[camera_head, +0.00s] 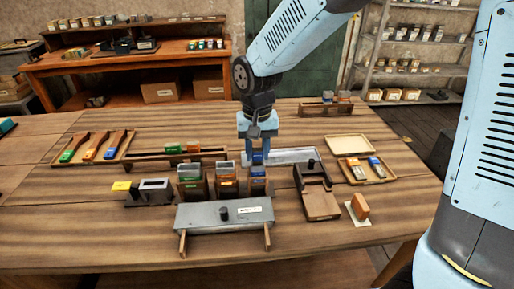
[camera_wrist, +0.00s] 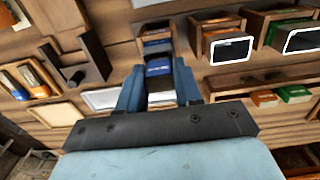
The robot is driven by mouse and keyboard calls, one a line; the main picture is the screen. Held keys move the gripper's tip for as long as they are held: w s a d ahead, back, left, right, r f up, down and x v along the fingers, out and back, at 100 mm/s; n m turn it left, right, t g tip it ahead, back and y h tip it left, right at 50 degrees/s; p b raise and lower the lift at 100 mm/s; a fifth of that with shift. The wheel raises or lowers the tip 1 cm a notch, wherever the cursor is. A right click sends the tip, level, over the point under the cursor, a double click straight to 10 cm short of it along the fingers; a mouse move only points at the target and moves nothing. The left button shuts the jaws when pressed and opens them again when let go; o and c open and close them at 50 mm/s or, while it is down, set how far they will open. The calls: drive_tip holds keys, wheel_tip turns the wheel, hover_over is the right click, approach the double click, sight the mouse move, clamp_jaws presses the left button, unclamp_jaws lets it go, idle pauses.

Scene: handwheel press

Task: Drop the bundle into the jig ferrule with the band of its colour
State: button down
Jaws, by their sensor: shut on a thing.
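The jig (camera_head: 225,215) is a grey block at the table's front. Three ferrules in wooden holders stand behind it: green-banded (camera_head: 190,183), orange-banded (camera_head: 227,182) and blue-banded (camera_head: 258,182). My gripper (camera_head: 257,155) points down over the blue-banded ferrule, shut on a bundle with a blue band (camera_wrist: 158,68). In the wrist view, the bundle sits between both fingers, close to the blue-banded ferrule (camera_wrist: 155,38). I cannot tell whether its lower end is inside the ferrule mouth. The orange-side ferrule (camera_wrist: 230,48) and green-side ferrule (camera_wrist: 300,40) show beside it with open mouths.
A wooden rack (camera_head: 175,155) with green and orange bundles stands behind the ferrules. A pale tray (camera_head: 290,156) lies behind my gripper. A dark block (camera_head: 150,192) is left.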

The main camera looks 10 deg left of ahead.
drive_tip(key=shift+f, duration=0.55)
drive_tip(key=c, duration=0.7)
unclamp_jaws()
drive_tip(key=shift+r, duration=0.1)
wheel_tip(320, 180, up, 14)
drive_tip(key=shift+f, duration=0.25)
